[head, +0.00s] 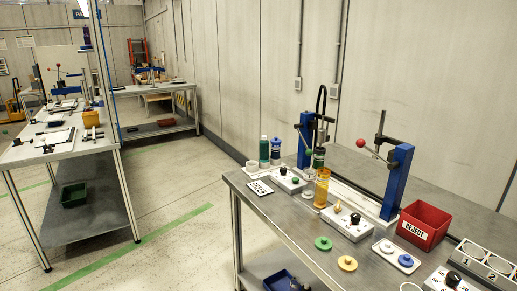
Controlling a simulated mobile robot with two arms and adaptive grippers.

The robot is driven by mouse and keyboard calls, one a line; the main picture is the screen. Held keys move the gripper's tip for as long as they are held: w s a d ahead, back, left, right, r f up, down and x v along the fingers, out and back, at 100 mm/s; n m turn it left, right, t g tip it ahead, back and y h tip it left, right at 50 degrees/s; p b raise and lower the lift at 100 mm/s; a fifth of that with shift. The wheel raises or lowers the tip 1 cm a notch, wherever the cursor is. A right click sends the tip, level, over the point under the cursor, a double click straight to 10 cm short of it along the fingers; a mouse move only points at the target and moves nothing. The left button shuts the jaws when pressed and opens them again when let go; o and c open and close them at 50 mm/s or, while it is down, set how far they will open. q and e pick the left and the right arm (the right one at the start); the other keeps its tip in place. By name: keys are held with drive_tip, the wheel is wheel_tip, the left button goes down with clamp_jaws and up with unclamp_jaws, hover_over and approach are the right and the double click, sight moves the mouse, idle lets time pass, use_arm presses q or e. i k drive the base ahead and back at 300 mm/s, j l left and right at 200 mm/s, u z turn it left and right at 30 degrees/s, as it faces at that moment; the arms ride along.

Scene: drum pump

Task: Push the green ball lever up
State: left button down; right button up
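On the workbench at the right stand two blue pump posts. The left blue post (305,142) has a small green ball (309,152) close beside it. Its lever rod is too small to make out clearly. The right blue post (397,182) carries a lever with a red ball (361,143) that sticks out to the left. A clear cylinder with amber liquid (322,188) stands upright in front, between the posts. Neither of my grippers shows in the head view.
The workbench (281,223) also holds bottles (264,150), a control box with knobs (347,222), green and yellow discs (347,263) and a red reject bin (423,226). Another table (98,139) stands at the left. Open floor (180,185) lies between them.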

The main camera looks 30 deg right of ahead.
sight(309, 152)
drive_tip(key=i+z, duration=0.15)
drive_tip(key=i, duration=0.4)
drive_tip(key=i+j+z, duration=0.15)
drive_tip(key=i, duration=0.4)
drive_tip(key=i+z, duration=0.25)
drive_tip(key=z, duration=0.15)
drive_tip(key=i+z, duration=0.2)
drive_tip(key=z, duration=0.2)
drive_tip(key=i+j+z, duration=0.2)
drive_tip(key=z, duration=0.2)
drive_tip(key=i+j+z, duration=0.2)
drive_tip(key=z, duration=0.2)
